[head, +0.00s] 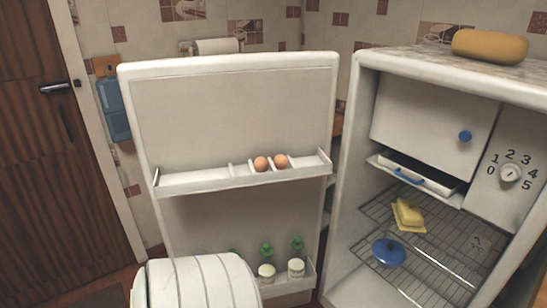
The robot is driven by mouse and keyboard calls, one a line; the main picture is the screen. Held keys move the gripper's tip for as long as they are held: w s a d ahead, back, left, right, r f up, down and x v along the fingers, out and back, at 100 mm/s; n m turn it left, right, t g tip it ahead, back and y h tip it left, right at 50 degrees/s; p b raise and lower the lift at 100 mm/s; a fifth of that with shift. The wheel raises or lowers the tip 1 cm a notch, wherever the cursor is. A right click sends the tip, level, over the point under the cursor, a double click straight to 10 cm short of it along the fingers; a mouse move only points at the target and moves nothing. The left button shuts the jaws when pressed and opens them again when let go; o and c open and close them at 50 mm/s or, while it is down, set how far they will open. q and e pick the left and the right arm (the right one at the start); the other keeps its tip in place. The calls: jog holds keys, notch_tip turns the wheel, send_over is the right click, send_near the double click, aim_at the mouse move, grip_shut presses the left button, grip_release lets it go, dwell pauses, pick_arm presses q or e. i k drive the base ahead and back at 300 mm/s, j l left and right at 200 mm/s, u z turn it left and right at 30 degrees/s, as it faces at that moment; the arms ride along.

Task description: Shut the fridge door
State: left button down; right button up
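The fridge (345,180) stands at the right with its inside exposed. Its white door (235,115) is wide open, swung out to the left, with its inner face towards me. The door's upper shelf (205,183) holds two brown eggs (270,163). Its lower shelf (309,272) holds green-topped bottles (266,252) and white-lidded jars (296,268). The lower left part of the door is hidden. Neither of my grippers is in view.
A yellow loaf-shaped object (490,46) lies on top. A brown wooden door (58,150) stands at the far left.

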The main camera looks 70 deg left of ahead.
aim_at(199, 125)
jog(key=k+j+z, duration=0.15)
jog(key=j, duration=0.3)
jog(key=k+j+z, duration=0.15)
jog(key=j, duration=0.25)
jog(key=k+j+z, duration=0.15)
jog(key=j, duration=0.25)
jog(key=k+j+z, duration=0.1)
jog(key=k+j, duration=0.2)
